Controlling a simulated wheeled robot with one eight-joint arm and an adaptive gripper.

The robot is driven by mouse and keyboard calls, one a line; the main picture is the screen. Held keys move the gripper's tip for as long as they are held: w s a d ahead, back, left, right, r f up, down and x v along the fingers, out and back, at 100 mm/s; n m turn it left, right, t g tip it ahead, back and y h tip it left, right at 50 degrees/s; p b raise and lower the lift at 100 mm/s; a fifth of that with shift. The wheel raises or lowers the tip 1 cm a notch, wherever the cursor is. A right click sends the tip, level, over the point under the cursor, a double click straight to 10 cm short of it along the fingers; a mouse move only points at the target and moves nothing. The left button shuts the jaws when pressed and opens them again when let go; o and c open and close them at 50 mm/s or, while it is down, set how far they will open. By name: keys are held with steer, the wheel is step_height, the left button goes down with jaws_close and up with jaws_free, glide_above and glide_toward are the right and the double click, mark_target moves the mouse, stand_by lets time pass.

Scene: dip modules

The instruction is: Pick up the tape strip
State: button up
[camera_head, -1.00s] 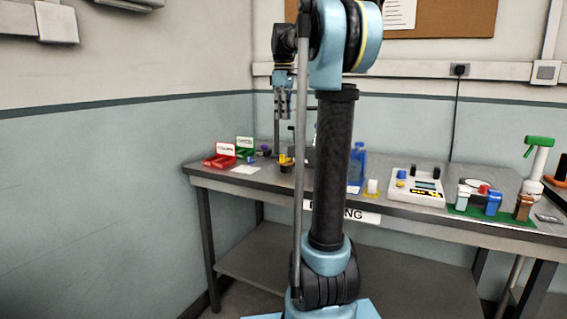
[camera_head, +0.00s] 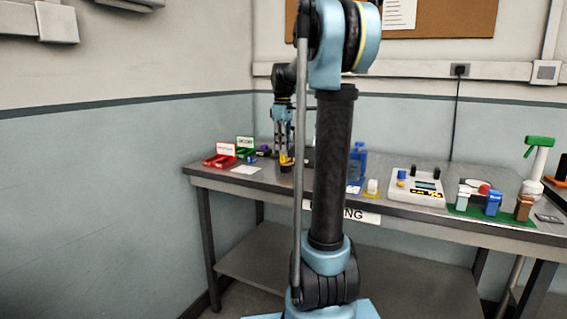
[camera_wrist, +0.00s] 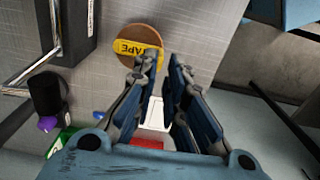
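The yellow tape strip (camera_wrist: 135,47), lettered "TAPE", lies across a round brown-topped holder (camera_wrist: 148,34) in the wrist view. In the head view the strip (camera_head: 284,159) is a small yellow patch on the dark round holder (camera_head: 287,167) near the bench's front edge. My gripper (camera_wrist: 163,60) is open, its two blue fingers apart with nothing between them. In the wrist view the left fingertip overlaps the strip's right end; I cannot tell whether they touch. In the head view my gripper (camera_head: 284,152) points down just above the strip.
Red (camera_head: 220,158) and green (camera_head: 245,148) trays stand left on the metal bench (camera_head: 212,176), with a white card (camera_head: 245,170) in front. A black post base (camera_wrist: 72,30) and a dark purple-tipped object (camera_wrist: 47,95) are close by. My arm hides part of the bench.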

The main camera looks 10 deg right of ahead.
mark_target(282, 155)
steer(key=shift+w+f, duration=0.1)
steer(key=shift+f, duration=2.45)
jaws_close()
step_height(282, 155, up, 10)
steer(key=shift+r, duration=0.1)
stand_by(3.1)
